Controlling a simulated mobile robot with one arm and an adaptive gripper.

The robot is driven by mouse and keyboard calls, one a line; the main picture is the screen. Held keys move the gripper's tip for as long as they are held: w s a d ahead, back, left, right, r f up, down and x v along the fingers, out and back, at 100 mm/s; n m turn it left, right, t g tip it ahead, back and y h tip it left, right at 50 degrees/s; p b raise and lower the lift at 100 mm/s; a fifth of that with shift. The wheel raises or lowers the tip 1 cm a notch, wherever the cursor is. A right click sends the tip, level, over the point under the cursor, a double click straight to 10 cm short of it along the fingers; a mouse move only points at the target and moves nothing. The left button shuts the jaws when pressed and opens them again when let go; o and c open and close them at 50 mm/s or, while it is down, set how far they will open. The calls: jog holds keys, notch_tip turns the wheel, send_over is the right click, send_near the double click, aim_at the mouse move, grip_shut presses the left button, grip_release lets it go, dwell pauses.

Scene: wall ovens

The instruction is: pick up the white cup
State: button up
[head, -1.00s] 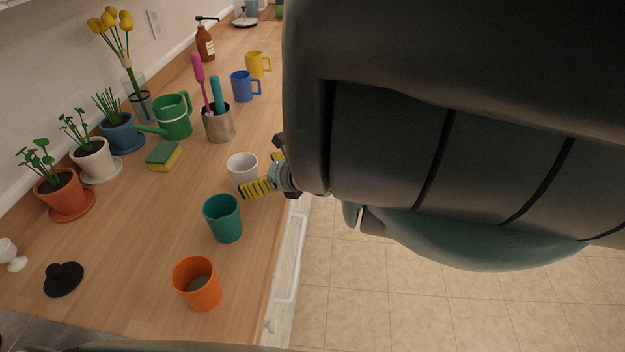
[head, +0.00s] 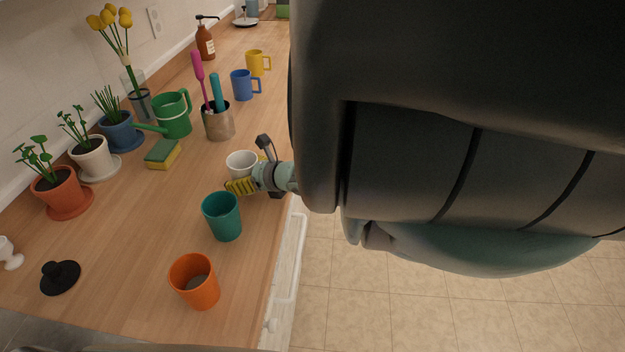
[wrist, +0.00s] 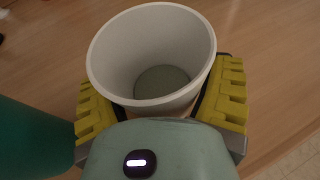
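The white cup (head: 241,163) stands upright on the wooden counter, between the teal cup and the utensil holder. In the wrist view the white cup (wrist: 150,60) fills the upper middle, its empty inside showing. My gripper (wrist: 160,98) has its yellow ridged fingers spread, one on each side of the cup's near part. In the head view my gripper (head: 248,174) is at the cup's right and near side, partly hiding it. A small gap or touch between fingers and cup cannot be told.
The teal cup (head: 222,216) stands close on the near side, with the orange cup (head: 195,281) beyond it. The utensil holder (head: 218,122), sponge (head: 162,153), blue mug (head: 242,85) and yellow mug (head: 257,62) stand farther off. The counter left of the white cup is clear.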

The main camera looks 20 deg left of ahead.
jog(key=c, duration=0.8)
jog(key=shift+o, duration=0.2)
jog(key=shift+r, duration=0.15)
